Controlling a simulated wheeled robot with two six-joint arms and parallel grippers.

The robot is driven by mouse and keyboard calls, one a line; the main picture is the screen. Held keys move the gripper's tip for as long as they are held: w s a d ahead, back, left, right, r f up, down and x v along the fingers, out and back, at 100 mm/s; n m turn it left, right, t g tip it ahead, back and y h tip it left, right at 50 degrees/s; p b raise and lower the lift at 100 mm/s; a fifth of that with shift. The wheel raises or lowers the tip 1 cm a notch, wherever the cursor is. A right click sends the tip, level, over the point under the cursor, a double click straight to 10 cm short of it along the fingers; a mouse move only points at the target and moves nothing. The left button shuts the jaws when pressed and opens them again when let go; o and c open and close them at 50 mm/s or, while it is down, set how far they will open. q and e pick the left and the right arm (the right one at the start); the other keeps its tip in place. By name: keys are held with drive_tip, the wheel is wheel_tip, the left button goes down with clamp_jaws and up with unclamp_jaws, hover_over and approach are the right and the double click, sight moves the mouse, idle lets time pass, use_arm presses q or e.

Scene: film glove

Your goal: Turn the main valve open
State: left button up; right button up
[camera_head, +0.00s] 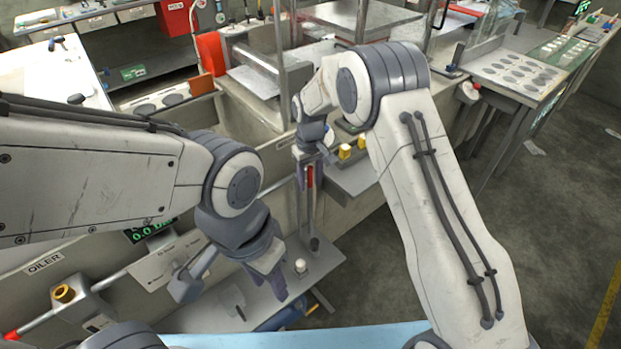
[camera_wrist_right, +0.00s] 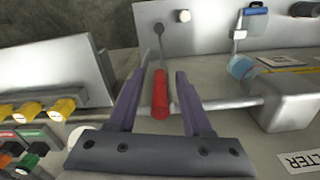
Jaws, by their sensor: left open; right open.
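A lever with a red grip (camera_head: 310,177), which looks like the main valve's handle, stands upright at the front of the machine. Its metal bar runs down to a round pivot. My right gripper (camera_head: 311,187) is open with its fingers around the red grip. In the right wrist view the red grip (camera_wrist_right: 160,96) lies between the two purple fingers (camera_wrist_right: 161,72), with visible gaps on both sides. No label on the lever can be read. My left gripper (camera_head: 230,283) is open and empty, over the grey shelf to the left of the lever.
A small white knob (camera_head: 300,266) stands on the shelf (camera_head: 322,262). Open floor (camera_head: 560,230) lies at right.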

drive_tip(key=shift+c, duration=0.2)
clamp_jaws()
idle(1.1)
